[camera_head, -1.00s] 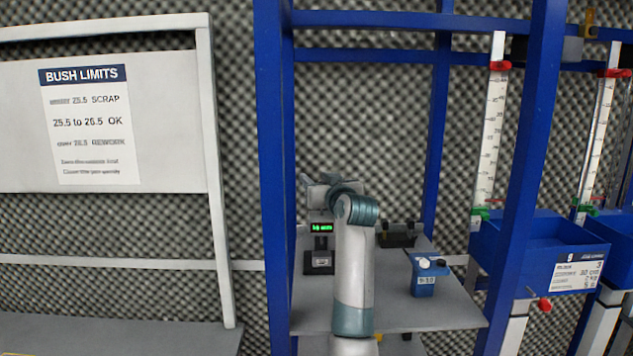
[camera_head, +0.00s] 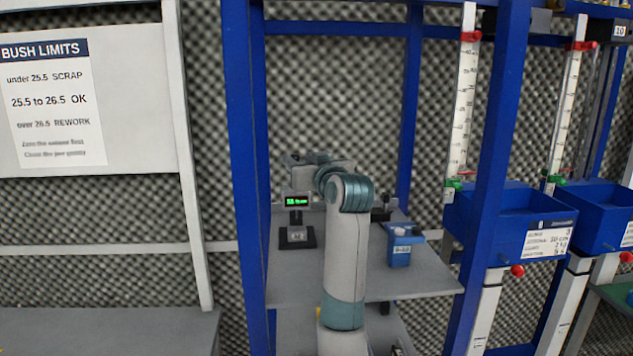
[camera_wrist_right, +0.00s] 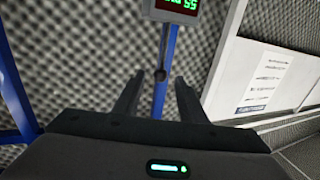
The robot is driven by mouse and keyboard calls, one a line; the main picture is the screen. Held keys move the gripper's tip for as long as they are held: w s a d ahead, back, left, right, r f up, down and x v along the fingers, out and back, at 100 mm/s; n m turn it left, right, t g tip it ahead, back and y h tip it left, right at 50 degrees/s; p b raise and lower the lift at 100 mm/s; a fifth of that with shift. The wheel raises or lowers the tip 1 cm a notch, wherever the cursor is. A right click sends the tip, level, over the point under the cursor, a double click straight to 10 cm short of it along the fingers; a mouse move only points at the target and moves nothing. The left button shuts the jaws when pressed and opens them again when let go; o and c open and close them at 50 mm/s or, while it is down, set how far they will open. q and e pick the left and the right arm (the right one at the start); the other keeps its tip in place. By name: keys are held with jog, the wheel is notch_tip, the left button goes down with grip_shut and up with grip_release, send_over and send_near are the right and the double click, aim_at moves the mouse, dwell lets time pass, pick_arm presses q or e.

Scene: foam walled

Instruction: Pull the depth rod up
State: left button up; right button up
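In the right wrist view a thin dark rod with a thicker lower end (camera_wrist_right: 160,74) hangs beneath a display with green digits (camera_wrist_right: 178,5); it looks like the depth rod. My right gripper (camera_wrist_right: 159,77) is open, with its two dark fingers apart on either side of the rod's lower end in the picture. I cannot tell how far off the rod is, and no contact shows. In the head view a small display on a stand (camera_head: 297,201) stands on the grey shelf (camera_head: 290,285). My right gripper (camera_head: 298,160) shows above it, fingertips unclear. My left gripper is out of view.
A blue block with a label (camera_head: 400,250) stands on the shelf to the right. Blue posts (camera_head: 245,180) frame the shelf. Tall white scales (camera_head: 463,100) and blue bins (camera_head: 510,222) are farther right. A limits sign (camera_head: 55,105) hangs at left.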

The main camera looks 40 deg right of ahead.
jog(key=b+v, duration=0.3)
jog(key=v, duration=0.6)
jog(key=shift+s, duration=0.3)
jog(key=shift+f, duration=0.1)
